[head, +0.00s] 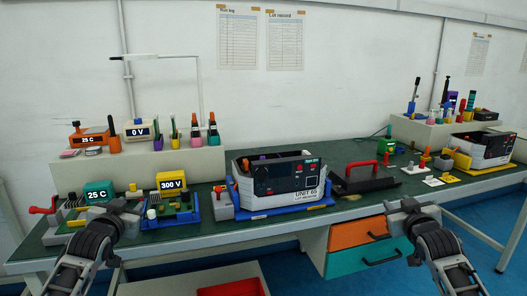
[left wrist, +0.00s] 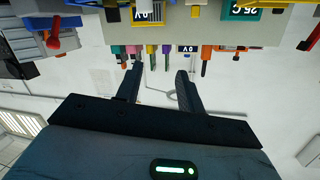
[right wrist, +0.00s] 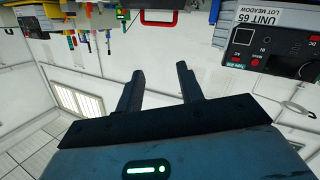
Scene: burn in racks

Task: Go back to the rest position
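My left gripper (head: 124,207) is raised in front of the bench on the left. In the left wrist view its two fingers (left wrist: 160,70) stand apart with nothing between them. My right gripper (head: 412,208) is raised in front of the bench on the right. In the right wrist view its fingers (right wrist: 160,70) are also apart and empty. Neither gripper appears to touch anything. The two arms hold similar, roughly mirrored poses in the head view.
The green-topped bench (head: 230,226) carries the UNIT 65 box (head: 292,181), a 300 V meter (head: 171,182), a black tray with a red handle (head: 362,183) and a white unit (head: 483,150). Orange (head: 357,233) and teal (head: 365,258) drawers sit below. A red bin (head: 233,288) is lower front.

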